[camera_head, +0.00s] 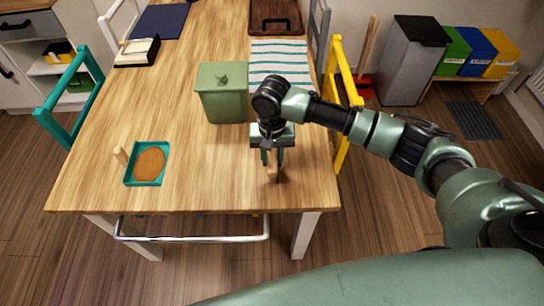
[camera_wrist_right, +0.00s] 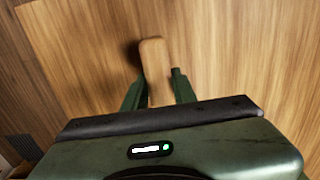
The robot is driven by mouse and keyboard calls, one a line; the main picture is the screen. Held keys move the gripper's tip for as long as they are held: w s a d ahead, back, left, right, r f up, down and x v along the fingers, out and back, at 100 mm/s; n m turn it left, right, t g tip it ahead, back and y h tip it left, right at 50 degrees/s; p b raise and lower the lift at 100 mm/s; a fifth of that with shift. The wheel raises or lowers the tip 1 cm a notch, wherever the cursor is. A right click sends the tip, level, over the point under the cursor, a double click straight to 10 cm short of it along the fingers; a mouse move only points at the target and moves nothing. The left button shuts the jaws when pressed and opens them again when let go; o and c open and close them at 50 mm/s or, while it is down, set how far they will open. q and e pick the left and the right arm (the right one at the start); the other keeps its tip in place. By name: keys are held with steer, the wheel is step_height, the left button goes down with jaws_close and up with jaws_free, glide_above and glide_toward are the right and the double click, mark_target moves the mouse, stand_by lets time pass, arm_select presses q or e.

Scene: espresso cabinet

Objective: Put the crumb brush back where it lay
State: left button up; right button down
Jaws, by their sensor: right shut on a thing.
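My right gripper (camera_head: 272,158) is over the near right part of the wooden table, pointing down. It is shut on a light wooden piece with a rounded end, which I take to be the crumb brush (camera_head: 273,174). In the right wrist view the brush (camera_wrist_right: 154,62) sticks out between the two fingers (camera_wrist_right: 157,92), over bare wood. Its bristles are not visible, and I cannot tell whether it touches the table. My left gripper is out of view.
A green lidded canister (camera_head: 223,100) stands just left of my right arm. A teal tray (camera_head: 128,179) with a brown oval is at the near left. A striped cloth (camera_head: 279,56) lies behind. A yellow chair (camera_head: 345,75) borders the right edge. The near middle of the table is clear.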

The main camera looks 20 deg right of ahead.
mark_target(272, 157)
steer(key=c, duration=1.1)
jaws_free()
steer(key=shift+f, duration=0.15)
step_height(272, 157, up, 12)
steer(key=shift+r, duration=0.2)
